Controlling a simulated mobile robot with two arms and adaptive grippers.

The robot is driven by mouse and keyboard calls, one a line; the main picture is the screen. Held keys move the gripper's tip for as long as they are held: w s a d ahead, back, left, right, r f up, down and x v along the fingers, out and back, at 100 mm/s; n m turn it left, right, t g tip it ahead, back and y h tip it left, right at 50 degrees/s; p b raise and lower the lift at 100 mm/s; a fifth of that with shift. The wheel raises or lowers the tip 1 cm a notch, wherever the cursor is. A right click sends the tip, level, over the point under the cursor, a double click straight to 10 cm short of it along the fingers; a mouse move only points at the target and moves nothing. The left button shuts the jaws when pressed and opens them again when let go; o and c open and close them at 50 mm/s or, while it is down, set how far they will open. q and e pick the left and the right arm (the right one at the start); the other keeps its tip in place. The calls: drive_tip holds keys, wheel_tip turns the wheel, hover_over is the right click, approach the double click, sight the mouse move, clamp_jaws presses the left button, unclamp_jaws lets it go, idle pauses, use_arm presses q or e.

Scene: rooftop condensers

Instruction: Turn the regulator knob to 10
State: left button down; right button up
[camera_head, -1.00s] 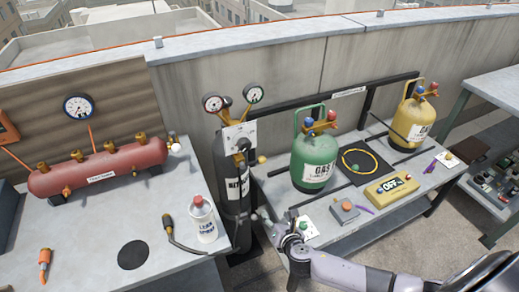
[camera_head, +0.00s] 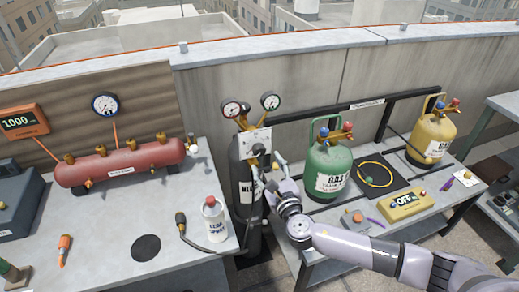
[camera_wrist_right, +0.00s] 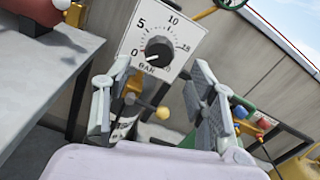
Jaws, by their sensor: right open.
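The regulator's black knob (camera_wrist_right: 157,52) sits on a white dial plate (camera_wrist_right: 180,28) marked 0, 5, 10 and a higher number, with BAR below. Its white mark points to the lower left, near 0. In the head view the plate (camera_head: 252,141) is on top of the dark cylinder (camera_head: 243,185), below two gauges. My right gripper (camera_head: 273,172) is just in front of and below the plate. In the right wrist view my right gripper (camera_wrist_right: 161,70) is open, its fingers apart on either side of the knob, with nothing between them. My left gripper is out of view.
A green gas cylinder (camera_head: 327,160) stands right of my right gripper on the bench (camera_head: 345,231). A yellow cylinder (camera_head: 432,134) stands farther right. A red manifold (camera_head: 120,165) and a white spray can (camera_head: 214,218) are on the left table (camera_head: 105,248).

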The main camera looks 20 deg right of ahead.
sight(261, 153)
drive_tip(key=w, duration=0.7)
drive_tip(key=shift+w+a, duration=0.15)
drive_tip(key=shift+w, duration=0.25)
drive_tip(key=shift+c, duration=0.6)
drive_tip(key=c, duration=1)
